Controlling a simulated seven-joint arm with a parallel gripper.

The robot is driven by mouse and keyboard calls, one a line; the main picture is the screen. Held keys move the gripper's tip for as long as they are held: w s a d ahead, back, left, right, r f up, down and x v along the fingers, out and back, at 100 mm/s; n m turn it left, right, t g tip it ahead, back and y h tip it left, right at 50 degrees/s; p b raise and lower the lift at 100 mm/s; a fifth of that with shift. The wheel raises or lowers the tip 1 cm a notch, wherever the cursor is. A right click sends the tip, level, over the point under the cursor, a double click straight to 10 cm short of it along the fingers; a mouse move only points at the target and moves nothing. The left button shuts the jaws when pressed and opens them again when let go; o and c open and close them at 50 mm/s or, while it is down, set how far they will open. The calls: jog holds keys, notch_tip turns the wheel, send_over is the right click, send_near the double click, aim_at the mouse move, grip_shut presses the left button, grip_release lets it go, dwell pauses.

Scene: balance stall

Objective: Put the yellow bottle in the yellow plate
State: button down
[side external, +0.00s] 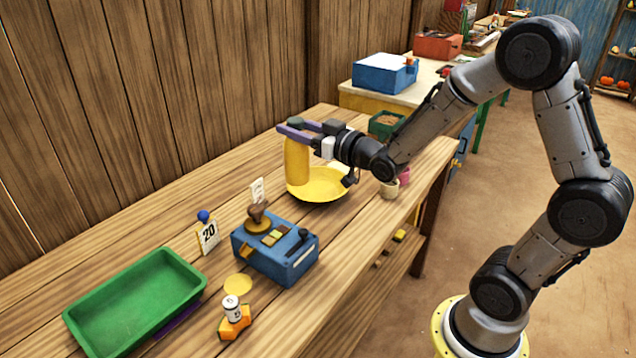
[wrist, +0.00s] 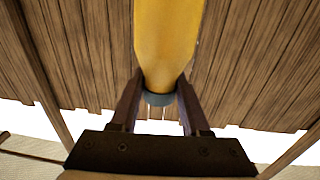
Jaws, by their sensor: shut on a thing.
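The yellow bottle (side external: 297,162) is held by its top end in my gripper (side external: 298,130), roughly upright. In the side view its lower end overlaps the left part of the yellow plate (side external: 325,192); I cannot tell whether it touches the plate or hangs just above or behind it. The plate lies on the wooden table. In the wrist view the bottle (wrist: 167,45) stands between the two fingers of my gripper (wrist: 160,95), with a grey-blue band at its narrow end. The plate is not visible in the wrist view.
A blue scale-like box (side external: 275,252) stands nearer the front, with a "20" card (side external: 208,235) beside it. A green tray (side external: 135,300) lies at the front left. A small green container (side external: 385,124) and small cups (side external: 390,190) are near the plate. Bare table lies left of the plate.

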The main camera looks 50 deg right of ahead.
jog(key=s+d+m+g+h, duration=0.1)
jog(key=s+d+m+h, duration=0.3)
jog(key=d, duration=0.9)
jog(key=w+d+f, duration=0.3)
jog(key=w+f, duration=0.3)
jog(key=f, duration=0.3)
jog(key=w+d+f+h, duration=0.1)
jog(key=w+d+f, duration=0.3)
jog(key=f, duration=0.5)
jog(key=shift+w+h, duration=0.3)
jog(key=shift+w, duration=1.05)
jog(key=shift+c, duration=1.9)
grip_release()
jog(key=shift+f, duration=0.15)
